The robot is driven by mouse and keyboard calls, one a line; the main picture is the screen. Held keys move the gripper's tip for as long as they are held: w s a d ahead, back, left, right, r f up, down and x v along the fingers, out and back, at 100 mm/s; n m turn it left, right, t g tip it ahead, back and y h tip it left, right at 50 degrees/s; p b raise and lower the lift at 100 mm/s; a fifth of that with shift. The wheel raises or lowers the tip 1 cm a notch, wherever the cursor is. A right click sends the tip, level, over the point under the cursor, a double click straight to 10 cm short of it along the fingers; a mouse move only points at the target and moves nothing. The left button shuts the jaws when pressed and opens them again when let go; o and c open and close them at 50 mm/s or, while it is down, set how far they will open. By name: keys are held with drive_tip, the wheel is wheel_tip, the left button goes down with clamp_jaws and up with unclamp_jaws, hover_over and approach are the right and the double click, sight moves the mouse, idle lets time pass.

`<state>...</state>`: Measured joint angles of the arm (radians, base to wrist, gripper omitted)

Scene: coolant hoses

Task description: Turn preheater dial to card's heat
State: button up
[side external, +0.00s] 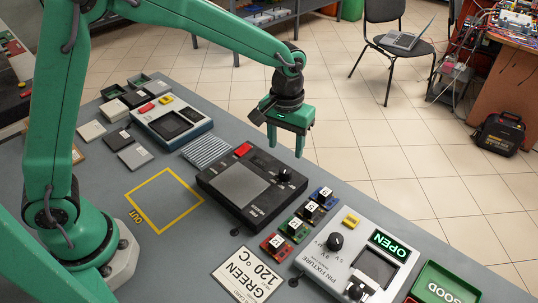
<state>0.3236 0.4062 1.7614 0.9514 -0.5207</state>
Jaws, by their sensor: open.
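The preheater (237,184) is a dark box with a grey plate, a red patch at its back edge and small lettering on its front. Its black dial (285,174) is at the right end of its top; the pointer setting is too small to read. The white card (248,275) lies on the bench in front, upside down in the picture, reading GREEN 120 °C. My green gripper (286,142) is open and empty, fingers down, above and behind the dial and apart from it.
Several coloured blocks (298,229) stand right of the preheater. The grey pin fixture (357,250), showing OPEN, is further right, beside a green GOOD tray (444,287). A yellow OUT square (142,184) is empty at left. Another device (171,120) stands behind.

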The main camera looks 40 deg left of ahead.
sight(286, 169)
drive_tip(key=shift+d+f, duration=0.15)
drive_tip(key=shift+f, duration=3.7)
drive_tip(key=c, duration=1)
drive_tip(key=shift+m, duration=0.4)
drive_tip(key=m, duration=0.4)
drive_tip(key=shift+m, duration=2)
drive_tip(key=o, duration=1)
